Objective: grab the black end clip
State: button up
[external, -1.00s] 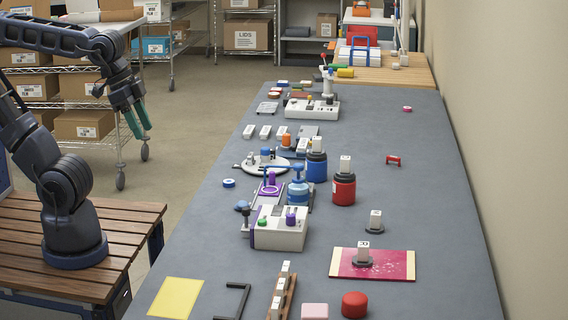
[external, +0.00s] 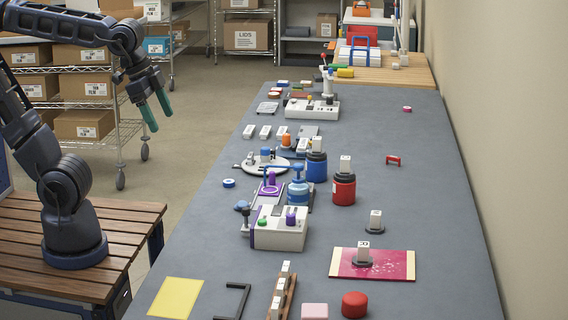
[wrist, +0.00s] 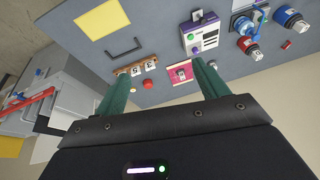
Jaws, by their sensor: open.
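A black bracket-shaped piece (external: 244,302) lies flat near the front left of the grey table; it is the closest match to the black end clip, but I cannot tell for sure. It also shows in the wrist view (wrist: 139,43), near the yellow sheet. My gripper (external: 161,121) is open and empty, with green fingers pointing down. It hangs above the floor to the left of the table, well apart from the bracket. In the wrist view my gripper's fingers (wrist: 157,78) stand wide apart with nothing between them.
The yellow sheet (external: 176,298) lies left of the bracket. A wooden strip with white blocks (external: 280,302) lies to its right. A white machine (external: 279,230) stands behind. A red clip-like piece (external: 393,160) lies far right.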

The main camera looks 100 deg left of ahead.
jog(key=w+a+m+g+y, duration=0.1)
jog(key=w+a+m+g, duration=0.45)
jog(key=w+a, duration=1.65)
jog(key=w+a+f+m+t, duration=0.1)
jog(key=a+f+m, duration=0.25)
jog(key=a, duration=0.65)
jog(key=w+a+f+m+t, duration=0.1)
jog(key=w+a+f+m, duration=0.2)
jog(key=a, duration=0.7)
jog(key=s+a+f+m+h, duration=0.15)
jog(key=s+a+f, duration=0.35)
jog(key=a, duration=0.5)
jog(key=s+a+f+m, duration=0.2)
jog(key=s+a+f, duration=0.1)
jog(key=a+f, duration=0.5)
jog(key=s+a+f+m, duration=0.1)
jog(key=s+a+f, duration=0.3)
jog(key=a, duration=0.7)
jog(key=shift+g, duration=0.35)
jog(key=f, duration=0.6)
jog(key=shift+w+d+f, duration=0.15)
jog(key=shift+w+d, duration=0.1)
jog(key=shift+w, duration=0.15)
jog(key=shift+a+f, duration=0.15)
jog(key=shift+f, duration=1.2)
jog(key=shift+a+f, duration=0.1)
jog(key=shift+f, duration=1.2)
jog(key=c, duration=1)
